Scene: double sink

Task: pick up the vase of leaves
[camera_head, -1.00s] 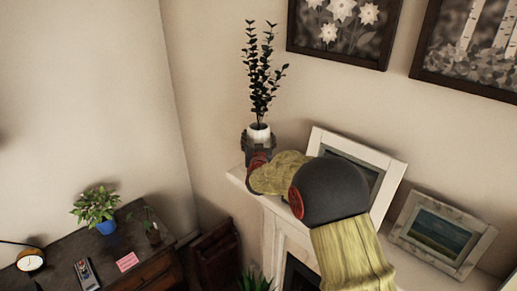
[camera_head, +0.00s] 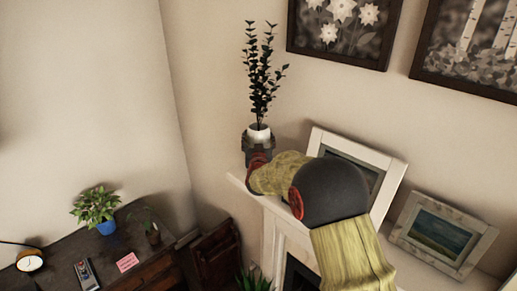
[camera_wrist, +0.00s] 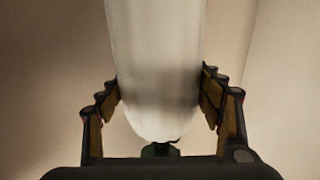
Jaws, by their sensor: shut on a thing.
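The vase of leaves is a white vase (camera_head: 259,133) with tall dark leafy stems (camera_head: 261,75), upright at the left end of the mantel in the head view. In the wrist view the white vase (camera_wrist: 157,70) fills the middle, with its rounded lower end showing. My gripper (camera_wrist: 160,90) has a finger on each side of the vase, shut on it. In the head view my gripper (camera_head: 258,147) covers the lower part of the vase. Whether the base touches the mantel is hidden.
A white mantel (camera_head: 236,181) runs under my arm. A leaning white picture frame (camera_head: 396,180) and another frame (camera_head: 398,237) stand right of the gripper. Dark framed pictures (camera_head: 338,62) hang on the wall behind. A dark desk (camera_head: 60,265) with a potted plant (camera_head: 95,207) is lower left.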

